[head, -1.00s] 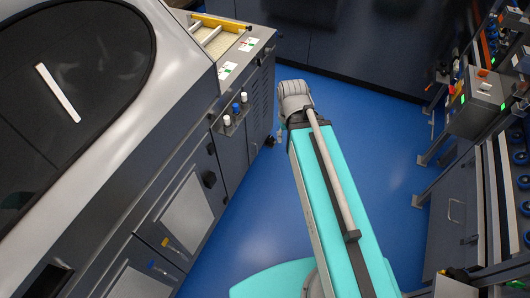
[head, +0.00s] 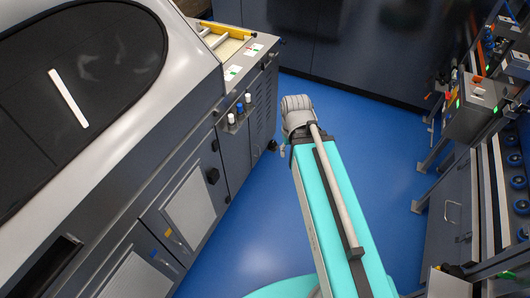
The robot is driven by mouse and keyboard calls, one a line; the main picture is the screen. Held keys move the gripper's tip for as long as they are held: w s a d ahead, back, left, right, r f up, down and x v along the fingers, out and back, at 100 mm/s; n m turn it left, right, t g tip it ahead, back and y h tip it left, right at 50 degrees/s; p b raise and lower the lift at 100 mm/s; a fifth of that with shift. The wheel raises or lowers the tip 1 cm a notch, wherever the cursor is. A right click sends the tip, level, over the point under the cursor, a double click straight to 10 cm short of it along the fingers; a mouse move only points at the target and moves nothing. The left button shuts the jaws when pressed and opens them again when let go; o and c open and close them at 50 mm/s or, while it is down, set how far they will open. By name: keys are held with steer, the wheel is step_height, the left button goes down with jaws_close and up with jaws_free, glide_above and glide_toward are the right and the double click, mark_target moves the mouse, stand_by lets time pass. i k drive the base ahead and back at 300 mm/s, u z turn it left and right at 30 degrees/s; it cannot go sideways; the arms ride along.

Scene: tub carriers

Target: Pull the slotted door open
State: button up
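The grey machine on the left has lower cabinet doors, among them one with a pale inset panel (head: 190,207) and another with a pale panel (head: 137,278) at the bottom edge. A louvred side panel (head: 263,97) faces the aisle at the machine's far end. I cannot tell for sure which of these is the slotted door; all look shut. A black latch (head: 212,175) sits on the front beside the first pale panel. My teal arm reaches up the middle over the floor, apart from the machine. My gripper is not seen.
Small bottles (head: 240,107) stand on a ledge on the machine. The blue floor (head: 370,165) is clear between the machine and a rack on the right. A grey control box (head: 472,112) juts out from that rack. Dark cabinets (head: 350,60) close off the back.

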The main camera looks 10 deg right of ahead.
mark_target(263, 91)
steer(key=u, duration=0.1)
steer(key=i, duration=0.95)
steer(key=z, duration=0.05)
